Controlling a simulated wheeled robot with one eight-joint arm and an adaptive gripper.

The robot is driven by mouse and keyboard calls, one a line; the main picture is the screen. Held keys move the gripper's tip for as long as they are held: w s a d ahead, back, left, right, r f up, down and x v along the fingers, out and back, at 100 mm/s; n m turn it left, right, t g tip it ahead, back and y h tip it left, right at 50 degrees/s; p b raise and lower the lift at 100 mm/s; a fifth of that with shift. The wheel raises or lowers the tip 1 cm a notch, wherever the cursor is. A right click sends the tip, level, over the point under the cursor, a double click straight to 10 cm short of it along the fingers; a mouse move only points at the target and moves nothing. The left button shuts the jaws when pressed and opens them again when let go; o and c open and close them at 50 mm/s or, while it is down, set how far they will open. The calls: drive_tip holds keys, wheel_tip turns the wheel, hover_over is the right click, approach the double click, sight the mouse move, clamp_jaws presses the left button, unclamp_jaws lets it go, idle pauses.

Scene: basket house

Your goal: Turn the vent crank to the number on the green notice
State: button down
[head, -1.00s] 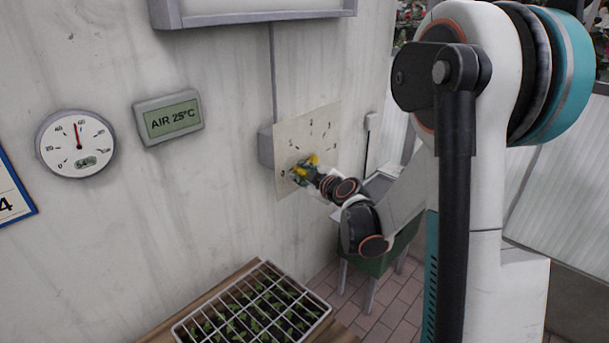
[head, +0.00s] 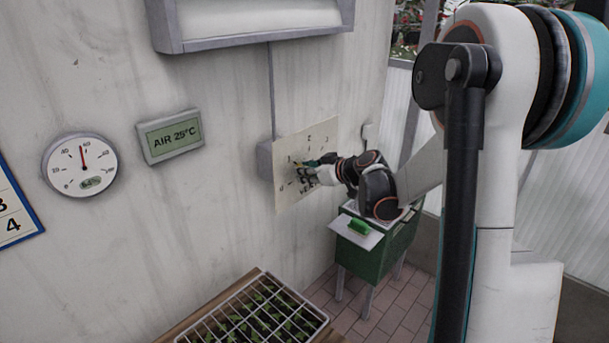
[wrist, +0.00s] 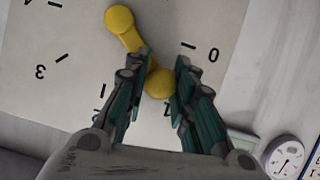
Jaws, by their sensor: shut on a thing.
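The yellow vent crank (wrist: 124,28) is on a pale dial plate (wrist: 60,25) on the wall. My gripper (wrist: 160,72) is shut on the crank's knob end (wrist: 158,84), one finger on each side. From its hub, the crank slants down and right in the wrist view, towards a mark partly hidden by my fingers, apparently the 1. The 0 (wrist: 213,55) is right of it and the 3 (wrist: 40,72) far left. The plate also shows in the head view (head: 290,135), where my gripper mostly covers the crank. I see no readable green notice.
A green cart (head: 372,262) with a white sheet and a small green object (head: 359,228) stands below my arm. A seedling tray (head: 262,310) is in front. A round gauge (head: 80,165) and an AIR 25°C display (head: 170,137) hang left.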

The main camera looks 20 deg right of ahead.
drive_tip(key=d+r+m+y, duration=0.1)
drive_tip(key=w+d+r+m+y, duration=0.1)
drive_tip(key=m, duration=0.1)
drive_tip(key=shift+d+g+p, duration=0.3)
drive_tip(key=shift+g+p, duration=0.05)
drive_tip(key=shift+g, duration=0.05)
drive_tip(key=shift+w+d+r+m+y, duration=0.15)
drive_tip(key=shift+w+d+m+y, duration=0.05)
drive_tip(key=shift+d+m+y, duration=0.2)
drive_tip(key=shift+w+d+r+m+y, duration=0.15)
drive_tip(key=shift+d+m+y, duration=0.15)
drive_tip(key=shift+d+m, duration=0.1)
drive_tip(key=shift+w+d+r+m+g+y, duration=0.1)
drive_tip(key=shift+w+d+m+g+y, duration=0.1)
drive_tip(key=shift+d+m+y, duration=0.25)
drive_tip(key=shift+w+d+r+m+g+y, duration=0.1)
drive_tip(key=shift+w+d+m+y, duration=0.05)
drive_tip(key=shift+d+m+y, duration=0.25)
drive_tip(key=c, duration=1.3)
unclamp_jaws()
drive_tip(key=shift+f, duration=0.1)
drive_tip(key=shift+d, duration=0.1)
drive_tip(key=v, duration=1.2)
